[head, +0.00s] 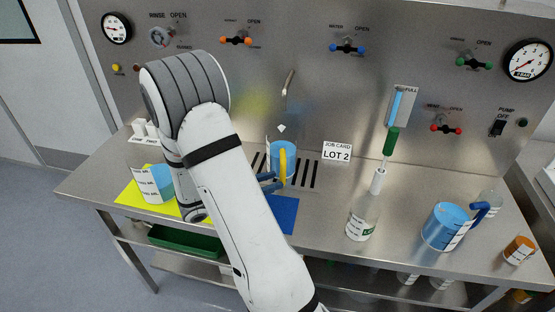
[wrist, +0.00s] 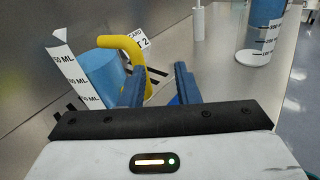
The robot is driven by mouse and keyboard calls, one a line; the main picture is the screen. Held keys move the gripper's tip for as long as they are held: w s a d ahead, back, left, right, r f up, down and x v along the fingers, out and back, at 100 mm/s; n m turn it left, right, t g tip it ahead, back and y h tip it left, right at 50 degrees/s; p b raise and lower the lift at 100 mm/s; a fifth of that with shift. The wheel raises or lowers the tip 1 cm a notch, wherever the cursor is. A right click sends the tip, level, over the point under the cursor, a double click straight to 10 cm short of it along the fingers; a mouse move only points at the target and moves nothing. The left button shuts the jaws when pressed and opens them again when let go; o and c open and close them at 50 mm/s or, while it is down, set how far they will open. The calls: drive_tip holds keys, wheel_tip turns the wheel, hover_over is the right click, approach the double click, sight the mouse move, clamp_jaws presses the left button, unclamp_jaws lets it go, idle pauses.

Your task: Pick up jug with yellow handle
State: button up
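The jug with the yellow handle (head: 275,150) holds blue liquid and stands upright over the dark drain slots, below the spout. In the head view its yellow handle (head: 283,167) faces the front. The jug (wrist: 97,72) fills the left of the wrist view, with its handle (wrist: 128,48) arching toward my gripper. My gripper (head: 268,182) is low in front of the jug, close to the handle. In the wrist view my gripper (wrist: 161,72) has its blue fingers apart. The handle's lower end is partly behind the left finger; I cannot tell whether they touch.
A blue-filled vessel (head: 152,183) stands on a yellow mat (head: 130,200) at left. A blue mat (head: 284,217) lies in front. The valve panel (head: 300,60) rises behind.

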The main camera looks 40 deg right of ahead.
sight(282, 160)
drive_tip(key=shift+w+d+f+n+t+h, duration=0.15)
drive_tip(key=shift+w+f+n+t+h, duration=0.35)
drive_tip(key=shift+w+f+n+t, duration=0.35)
drive_tip(key=shift+w+d+f+n, duration=0.15)
drive_tip(key=shift+w+d+n, duration=0.05)
drive_tip(key=shift+w+n, duration=0.15)
drive_tip(key=d+p, duration=0.1)
drive_tip(key=d, duration=0.1)
drive_tip(key=d+r, duration=0.1)
drive_tip(key=d, duration=0.1)
drive_tip(key=d+p, duration=0.1)
drive_tip(key=d, duration=0.2)
drive_tip(key=shift+s+r+p, duration=0.15)
drive_tip(key=shift+s+p, duration=0.05)
drive_tip(key=shift+p, duration=0.1)
drive_tip(key=shift+d, duration=0.25)
drive_tip(key=shift+c, duration=0.3)
clamp_jaws()
